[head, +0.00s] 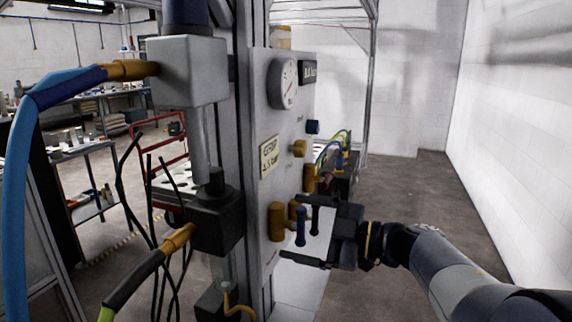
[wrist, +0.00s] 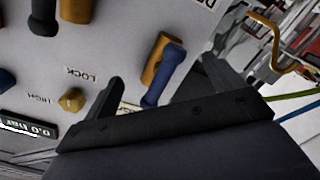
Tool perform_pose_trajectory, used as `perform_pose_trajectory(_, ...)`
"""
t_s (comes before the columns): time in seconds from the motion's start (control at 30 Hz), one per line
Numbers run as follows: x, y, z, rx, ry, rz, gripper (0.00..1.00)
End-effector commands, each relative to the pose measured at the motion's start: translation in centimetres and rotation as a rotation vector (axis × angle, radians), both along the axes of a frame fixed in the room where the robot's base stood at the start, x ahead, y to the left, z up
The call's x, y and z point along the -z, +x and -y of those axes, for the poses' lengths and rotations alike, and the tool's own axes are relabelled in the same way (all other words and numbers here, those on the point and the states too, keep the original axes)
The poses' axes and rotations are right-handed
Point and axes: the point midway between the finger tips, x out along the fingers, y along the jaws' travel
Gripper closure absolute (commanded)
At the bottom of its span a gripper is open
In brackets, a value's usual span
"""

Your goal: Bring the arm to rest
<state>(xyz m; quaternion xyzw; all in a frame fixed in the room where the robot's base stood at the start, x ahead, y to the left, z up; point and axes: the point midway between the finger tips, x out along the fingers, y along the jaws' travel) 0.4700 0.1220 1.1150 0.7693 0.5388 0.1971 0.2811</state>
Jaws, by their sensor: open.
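My gripper (head: 292,230) is in front of the lower part of the grey valve panel (head: 280,110). Its two dark fingers are spread apart, one above the other in the head view. A blue-handled lever (head: 300,227) with a brass body shows between them and looks untouched. In the wrist view my gripper (wrist: 166,68) also shows open, with the blue lever (wrist: 168,72) between its fingertips. A black-handled lever (head: 315,220) is just right of the blue one in the head view. My arm reaches in from the lower right.
The panel carries a round gauge (head: 283,84), brass knobs and a yellow label (head: 269,156). In the wrist view a small display (wrist: 22,128) reads 0.0 bar. A grey post, hoses and cables stand left. Open floor (head: 420,190) lies right, up to the white wall.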

Motion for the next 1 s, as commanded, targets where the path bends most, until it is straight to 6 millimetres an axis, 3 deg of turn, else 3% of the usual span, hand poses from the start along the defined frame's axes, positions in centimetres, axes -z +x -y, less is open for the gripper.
perform_pose_trajectory(0.5,-0.12,-0.03,0.00,0.000,0.152,-0.421,0.11)
perform_pose_trajectory(1.0,0.04,-0.05,0.00,0.000,0.172,-0.476,0.11)
